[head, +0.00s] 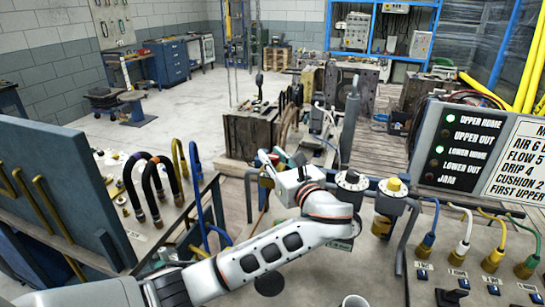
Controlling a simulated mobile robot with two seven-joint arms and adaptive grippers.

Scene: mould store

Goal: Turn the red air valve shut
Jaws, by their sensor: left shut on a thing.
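My left arm reaches in from the lower left, and its wrist bends at the middle of the head view. My left gripper (277,166) is at the far end of it, small and partly hidden by my own wrist. It is shut on the red air valve (273,159), of which only a small red part shows beside a bit of green. How far the valve is turned cannot be told. My right gripper is not in view.
Coloured hoses (463,230) rise from the right bench. A sign panel (470,150) shows two green lights. Curved hoses (155,180) stand at left.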

